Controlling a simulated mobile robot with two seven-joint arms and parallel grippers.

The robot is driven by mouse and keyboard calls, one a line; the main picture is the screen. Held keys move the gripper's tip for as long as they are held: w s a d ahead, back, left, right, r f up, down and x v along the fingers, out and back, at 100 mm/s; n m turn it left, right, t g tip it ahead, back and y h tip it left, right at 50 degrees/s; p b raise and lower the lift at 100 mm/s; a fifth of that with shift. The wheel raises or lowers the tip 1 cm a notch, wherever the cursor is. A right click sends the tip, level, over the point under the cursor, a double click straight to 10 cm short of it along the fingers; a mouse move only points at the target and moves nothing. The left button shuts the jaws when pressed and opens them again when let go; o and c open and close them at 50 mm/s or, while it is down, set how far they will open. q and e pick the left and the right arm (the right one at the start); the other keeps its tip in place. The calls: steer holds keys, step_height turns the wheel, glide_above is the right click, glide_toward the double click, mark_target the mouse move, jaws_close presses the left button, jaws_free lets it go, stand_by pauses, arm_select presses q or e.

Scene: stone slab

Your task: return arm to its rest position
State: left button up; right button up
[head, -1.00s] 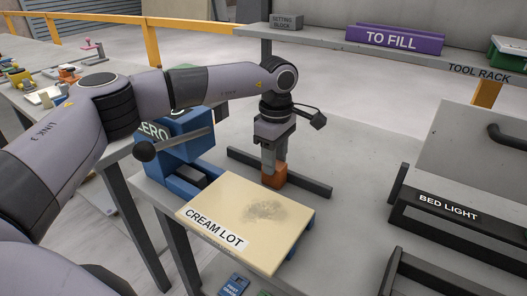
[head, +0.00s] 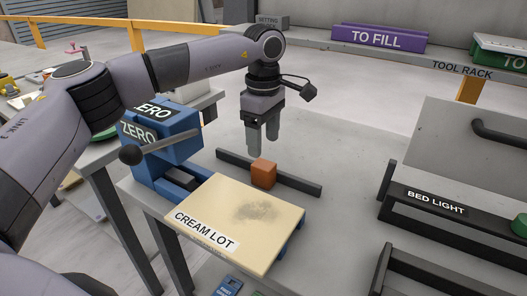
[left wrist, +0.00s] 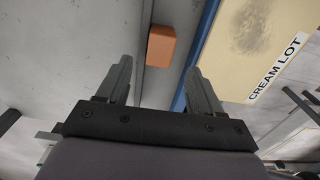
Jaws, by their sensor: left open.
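My left gripper (head: 263,148) is open and empty, pointing down above the slab bench. Its two fingers also show apart in the left wrist view (left wrist: 160,85). An orange block (head: 264,174) stands below the fingertips, against a dark bar (head: 298,184) and beside the cream board. The block also shows ahead of the fingers in the left wrist view (left wrist: 161,46), clear of both. My left arm (head: 190,62) reaches in from the left, bent at the elbow. My right gripper is not in these views.
The cream board (head: 220,220) labelled CREAM LOT lies at the front. A blue ZERO device (head: 180,140) with a lever stands left of it. The BED LIGHT fixture (head: 435,204) is at right. A purple TO FILL box (head: 380,37) sits on the tool rack (head: 462,68) behind.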

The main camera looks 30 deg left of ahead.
arm_select(q)
steer(key=shift+r, duration=0.75)
